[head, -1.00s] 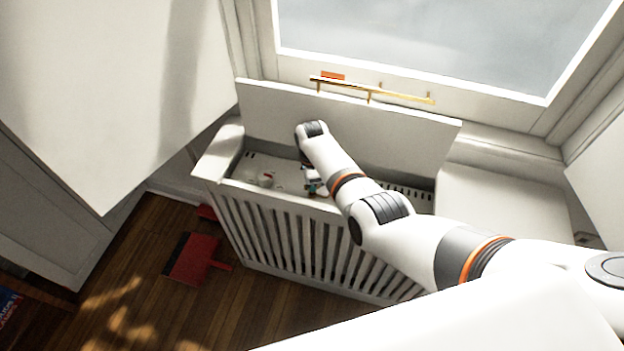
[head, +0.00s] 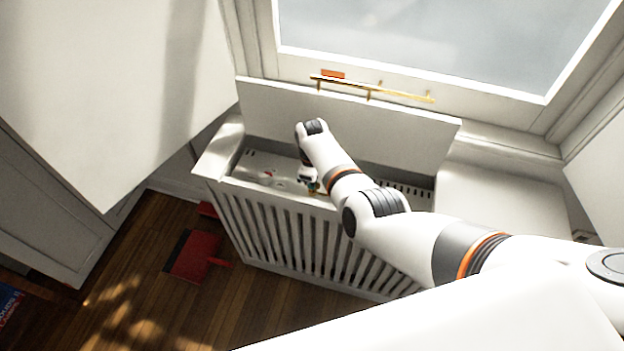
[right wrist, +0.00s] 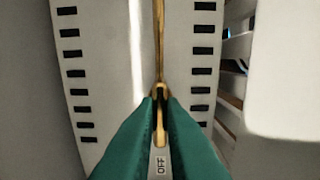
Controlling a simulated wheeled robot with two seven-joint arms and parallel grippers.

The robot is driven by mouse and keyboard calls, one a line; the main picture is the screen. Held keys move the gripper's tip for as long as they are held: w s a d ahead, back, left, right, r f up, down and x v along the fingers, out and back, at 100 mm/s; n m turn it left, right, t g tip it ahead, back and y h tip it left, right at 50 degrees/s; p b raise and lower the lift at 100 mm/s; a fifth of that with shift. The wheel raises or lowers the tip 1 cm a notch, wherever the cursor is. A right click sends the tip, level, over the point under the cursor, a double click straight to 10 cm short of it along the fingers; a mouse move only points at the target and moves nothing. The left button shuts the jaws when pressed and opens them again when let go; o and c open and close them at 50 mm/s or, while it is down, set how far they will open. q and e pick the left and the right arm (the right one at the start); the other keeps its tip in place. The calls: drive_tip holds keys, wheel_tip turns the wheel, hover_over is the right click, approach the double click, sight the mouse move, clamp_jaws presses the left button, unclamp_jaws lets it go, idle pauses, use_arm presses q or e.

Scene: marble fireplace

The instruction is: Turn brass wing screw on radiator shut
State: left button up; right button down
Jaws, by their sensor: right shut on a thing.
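The brass wing screw (right wrist: 160,132) is in the middle of the right wrist view, between my green fingertips. My right gripper (right wrist: 161,103) is shut on it. The screw's long side runs up and down in that view, in line with a brass strip above it and the "OFF" label (right wrist: 161,165) below it. In the head view my right gripper (head: 313,186) reaches down into the open top of the white radiator cover (head: 300,238). The screw cannot be made out there. My left gripper is not in view.
The raised lid (head: 350,128) stands behind my right arm. A small white and red fitting (head: 266,175) sits inside the cover to the left. A red dustpan (head: 192,257) lies on the wooden floor.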

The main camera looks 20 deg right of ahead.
drive_tip(key=c, duration=1.5)
unclamp_jaws()
drive_tip(key=shift+r+p, duration=1.55)
drive_tip(key=shift+r, duration=4.45)
drive_tip(key=shift+s+d+f, duration=0.1)
